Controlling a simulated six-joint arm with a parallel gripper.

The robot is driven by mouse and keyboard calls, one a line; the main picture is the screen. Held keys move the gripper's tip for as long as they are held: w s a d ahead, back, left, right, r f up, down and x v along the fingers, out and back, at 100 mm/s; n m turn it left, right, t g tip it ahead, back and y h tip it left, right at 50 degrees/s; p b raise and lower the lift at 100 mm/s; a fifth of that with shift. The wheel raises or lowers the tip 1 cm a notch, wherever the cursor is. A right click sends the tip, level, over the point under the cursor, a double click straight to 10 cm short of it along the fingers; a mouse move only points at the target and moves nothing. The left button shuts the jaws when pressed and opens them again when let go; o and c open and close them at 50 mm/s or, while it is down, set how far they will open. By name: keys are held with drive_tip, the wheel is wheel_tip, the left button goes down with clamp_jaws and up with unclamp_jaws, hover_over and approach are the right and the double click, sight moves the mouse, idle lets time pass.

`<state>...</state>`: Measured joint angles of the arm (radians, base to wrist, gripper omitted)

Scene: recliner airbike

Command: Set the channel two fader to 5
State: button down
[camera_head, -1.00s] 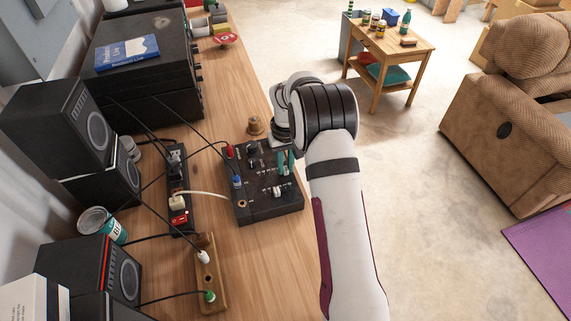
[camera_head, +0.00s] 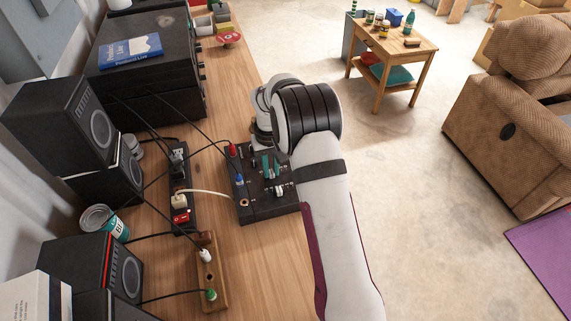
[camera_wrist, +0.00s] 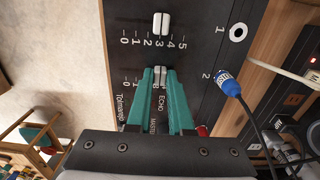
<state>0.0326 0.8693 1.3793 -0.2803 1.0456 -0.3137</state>
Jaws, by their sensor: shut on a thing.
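The black mixer (camera_head: 262,212) lies on the wooden bench; its panel (camera_wrist: 200,50) fills the middle of the wrist view. The white channel one fader (camera_wrist: 161,24) stands near 3 on its 0-to-5 scale. The white channel two fader (camera_wrist: 160,70) shows between my teal fingertips, roughly level with the channel one fader, near 3. My gripper (camera_wrist: 160,74), also in the head view (camera_head: 270,168), is shut on this fader. My fingers hide most of its scale; only 0 and 1 read clearly.
A blue plug (camera_wrist: 228,84) with a cable sits in the channel 2 socket, and a red plug (camera_head: 232,150) is nearby. A power strip (camera_head: 181,200) lies left of the mixer. Open floor lies right of the bench.

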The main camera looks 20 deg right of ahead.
sight(261, 179)
drive_tip(key=shift+a, duration=1.5)
drive_tip(key=c, duration=0.8)
unclamp_jaws()
wheel_tip(261, 179, up, 16)
